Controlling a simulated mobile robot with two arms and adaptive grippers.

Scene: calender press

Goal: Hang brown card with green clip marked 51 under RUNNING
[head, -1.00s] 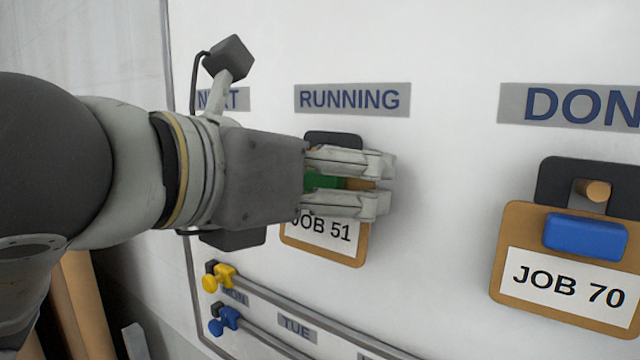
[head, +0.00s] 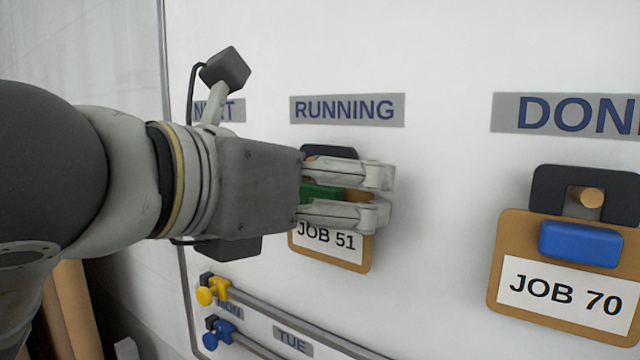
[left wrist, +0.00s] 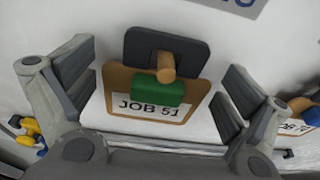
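The brown card with the green clip, marked JOB 51 (head: 335,243), hangs on the white board below the RUNNING label (head: 347,109). In the left wrist view the card (left wrist: 118,82) has its black hanger plate (left wrist: 140,45) at the top, with a wooden peg (left wrist: 166,66) sticking out through it. The green clip (left wrist: 157,91) sits below the peg. My left gripper (head: 385,195) is open, with its fingers apart on either side of the card and clear of the clip. In the head view the fingers hide part of the card. My right gripper is not in view.
A brown JOB 70 card (head: 500,262) with a blue clip hangs on a peg under DONE at the right. Below, rails with a yellow slider (head: 215,290) and a blue slider (head: 221,330) run along the board. The board between the cards is clear.

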